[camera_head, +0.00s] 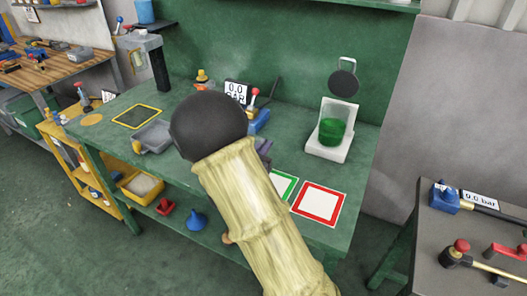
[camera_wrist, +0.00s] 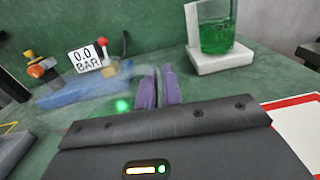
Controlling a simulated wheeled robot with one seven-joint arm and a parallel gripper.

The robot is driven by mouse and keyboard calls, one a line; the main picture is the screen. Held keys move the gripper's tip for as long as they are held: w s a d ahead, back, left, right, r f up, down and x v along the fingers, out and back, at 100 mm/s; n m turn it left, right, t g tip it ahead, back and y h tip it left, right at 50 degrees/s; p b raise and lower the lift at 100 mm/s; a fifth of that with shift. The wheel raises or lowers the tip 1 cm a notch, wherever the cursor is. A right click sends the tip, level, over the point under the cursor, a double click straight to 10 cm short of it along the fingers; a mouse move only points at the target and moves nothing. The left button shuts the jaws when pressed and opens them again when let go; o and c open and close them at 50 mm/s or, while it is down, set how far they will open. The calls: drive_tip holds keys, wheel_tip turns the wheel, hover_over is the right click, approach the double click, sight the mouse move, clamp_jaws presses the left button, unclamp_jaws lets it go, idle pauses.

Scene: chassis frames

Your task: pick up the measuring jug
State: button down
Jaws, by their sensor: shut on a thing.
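My gripper (camera_wrist: 159,88) shows in the wrist view as two purple fingers close together, with a thin gap between them. They are shut on the edge or handle of what looks like a clear measuring jug (camera_wrist: 122,80). Its see-through body lies just left of the fingers and blurs the blue fixture behind it; its outline is hard to make out. In the head view my arm hides most of the gripper and the held thing. I cannot tell whether the jug touches the bench.
A glass of green liquid (camera_head: 332,129) stands on a white stand (camera_head: 324,151) at the back right of the green bench. A pressure sign (camera_head: 236,91) and blue lever fixture (camera_head: 257,124) are behind my arm. A grey tray (camera_head: 153,137) lies left; a red-bordered square (camera_head: 318,203) lies right.

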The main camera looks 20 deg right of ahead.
drive_tip(key=shift+r+p, duration=0.3)
drive_tip(key=shift+r, duration=3.2)
